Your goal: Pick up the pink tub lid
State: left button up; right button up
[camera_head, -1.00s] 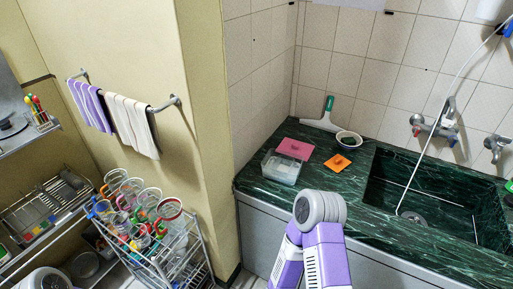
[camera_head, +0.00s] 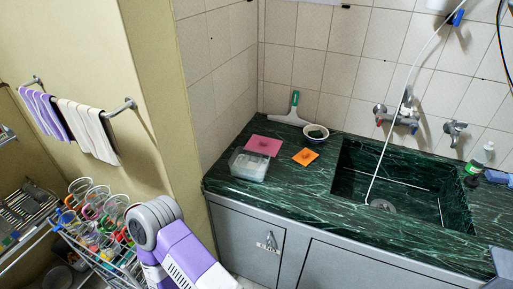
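The pink tub lid (camera_head: 262,145) is a flat pink square lying on the dark green marble counter, near the left end and close to the wall. A clear, pale plastic tub (camera_head: 248,166) stands just in front of it and overlaps its near edge in the picture. A purple and grey link of my own arm shows at the lower left, away from the lid. Neither gripper is in view.
A rack of cups (camera_head: 95,262) stands left of the counter. The counter front by the tub is clear.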

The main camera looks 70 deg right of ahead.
aim_at(273, 145)
jog(key=k, duration=0.45)
jog(key=z, duration=0.75)
